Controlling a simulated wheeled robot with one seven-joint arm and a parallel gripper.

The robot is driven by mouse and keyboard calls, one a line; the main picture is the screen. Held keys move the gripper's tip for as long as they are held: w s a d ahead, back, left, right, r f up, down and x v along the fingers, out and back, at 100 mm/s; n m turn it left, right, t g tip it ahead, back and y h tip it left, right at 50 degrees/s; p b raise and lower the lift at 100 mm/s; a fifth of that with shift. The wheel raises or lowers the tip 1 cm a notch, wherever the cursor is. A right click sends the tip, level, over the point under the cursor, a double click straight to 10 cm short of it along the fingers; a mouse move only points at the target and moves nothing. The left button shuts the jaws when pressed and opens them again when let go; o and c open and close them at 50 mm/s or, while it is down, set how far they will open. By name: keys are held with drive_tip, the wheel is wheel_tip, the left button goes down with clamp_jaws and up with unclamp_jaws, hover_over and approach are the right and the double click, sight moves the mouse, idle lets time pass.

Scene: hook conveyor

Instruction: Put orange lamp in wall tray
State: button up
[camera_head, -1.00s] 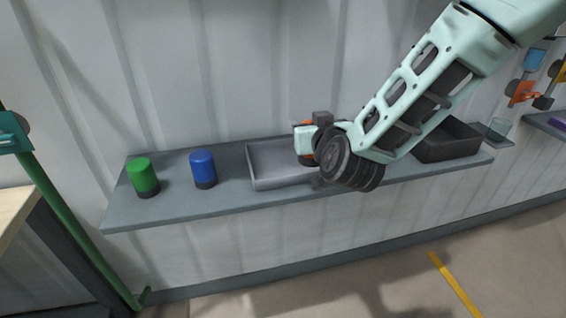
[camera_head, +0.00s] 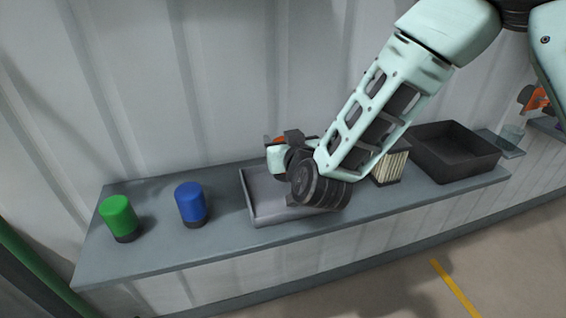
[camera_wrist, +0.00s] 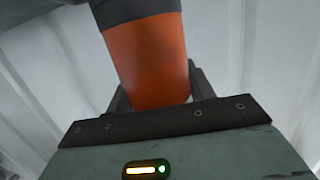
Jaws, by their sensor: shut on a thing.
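The orange lamp (camera_wrist: 147,60) fills the upper middle of the wrist view, an orange cylinder with a dark base at the top of the picture. My gripper (camera_wrist: 160,95) is shut on it. In the head view only a small orange bit of the lamp (camera_head: 280,140) shows past my gripper (camera_head: 277,155); my wrist hides the rest. The grey wall tray (camera_head: 252,205) lies on the wall shelf, below and behind my gripper. My wrist covers its right part. I cannot tell whether the lamp touches the tray.
On the shelf (camera_head: 150,255), a green lamp (camera_head: 118,215) and a blue lamp (camera_head: 190,202) stand left of the tray. A striped box (camera_head: 392,165) and a black bin (camera_head: 455,155) are to its right. The ribbed wall (camera_head: 200,80) rises behind. Bare shelf lies between blue lamp and tray.

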drive_tip(key=shift+f+p, duration=0.45)
drive_tip(key=shift+f, duration=2.3)
drive_tip(key=shift+f, duration=0.15)
drive_tip(key=o, duration=1)
